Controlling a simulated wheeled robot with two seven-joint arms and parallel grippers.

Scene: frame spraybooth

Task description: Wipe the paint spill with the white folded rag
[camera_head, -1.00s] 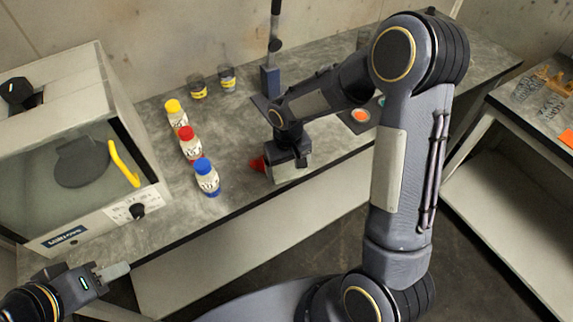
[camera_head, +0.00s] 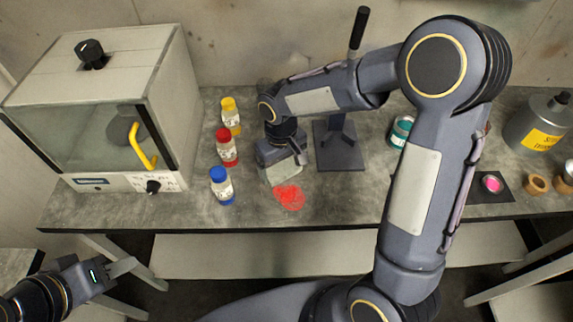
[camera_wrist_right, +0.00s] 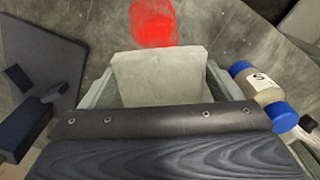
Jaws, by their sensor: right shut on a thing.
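The red paint spill (camera_head: 289,197) lies on the grey bench top, near the front edge. In the right wrist view the spill (camera_wrist_right: 154,22) is just beyond the rag. The pale folded rag (camera_wrist_right: 160,78) is held between the fingers of my right gripper (camera_wrist_right: 160,95), which is shut on it. In the head view the right gripper (camera_head: 281,165) points down, with the rag (camera_head: 277,175) just behind and left of the spill. I cannot tell whether the rag touches the bench. My left gripper (camera_head: 122,267) is low at the left, away from the bench; its jaw opening is unclear.
A booth (camera_head: 100,105) fills the left end. A teal-labelled can (camera_head: 401,131) stands farther right.

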